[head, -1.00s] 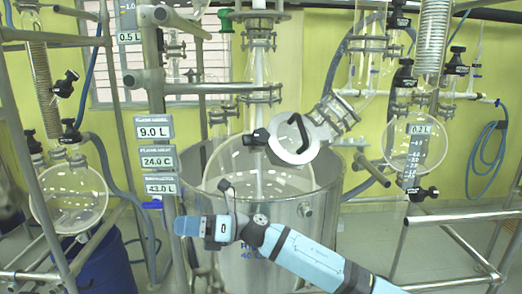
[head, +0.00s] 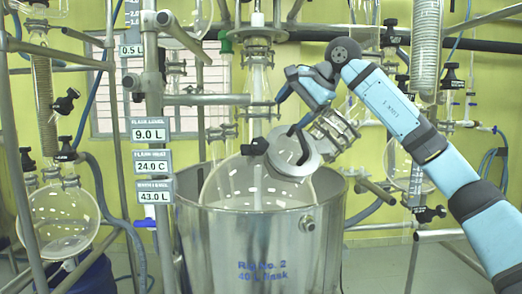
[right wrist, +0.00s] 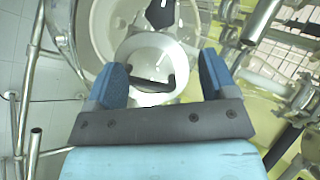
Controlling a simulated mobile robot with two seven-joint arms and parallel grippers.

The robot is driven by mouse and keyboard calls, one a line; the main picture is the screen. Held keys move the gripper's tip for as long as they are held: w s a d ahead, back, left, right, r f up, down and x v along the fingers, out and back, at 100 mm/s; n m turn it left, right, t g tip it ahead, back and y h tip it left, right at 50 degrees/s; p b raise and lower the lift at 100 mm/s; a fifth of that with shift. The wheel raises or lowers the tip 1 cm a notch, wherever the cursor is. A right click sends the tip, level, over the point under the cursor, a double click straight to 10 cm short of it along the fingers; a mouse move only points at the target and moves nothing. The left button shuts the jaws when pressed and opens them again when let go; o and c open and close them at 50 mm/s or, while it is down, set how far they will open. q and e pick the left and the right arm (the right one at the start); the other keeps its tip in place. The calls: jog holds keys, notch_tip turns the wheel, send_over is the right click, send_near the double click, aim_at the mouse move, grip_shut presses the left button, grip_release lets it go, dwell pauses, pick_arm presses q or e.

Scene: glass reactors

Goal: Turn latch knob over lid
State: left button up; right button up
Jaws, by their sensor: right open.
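The lid (head: 309,163) is a round pale disc with a black curved handle, on the angled neck of the glass vessel in the middle of the head view. It also shows in the right wrist view (right wrist: 150,58), handle (right wrist: 150,84) across its near part. The black latch knob (head: 254,147) sits at the lid's left edge; a dark knob-like part (right wrist: 160,13) shows beyond the lid in the wrist view. My right gripper (head: 297,106) is open and empty above the lid; its blue fingers (right wrist: 162,65) appear either side of it, apart from the knob. My left gripper is out of view.
A metal tank (head: 255,230) surrounds the vessel. Steel frame posts and display labels (head: 152,161) stand at left. A round flask (head: 62,217) hangs at far left. Metal rails and glassware crowd the right, close to my right arm.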

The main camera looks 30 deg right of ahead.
aim_at(261, 143)
jog(key=b+x, duration=0.1)
jog(key=x, duration=1.2)
jog(key=shift+w+a+f, duration=0.1)
jog(key=shift+w+a, duration=0.1)
jog(key=c, duration=0.9)
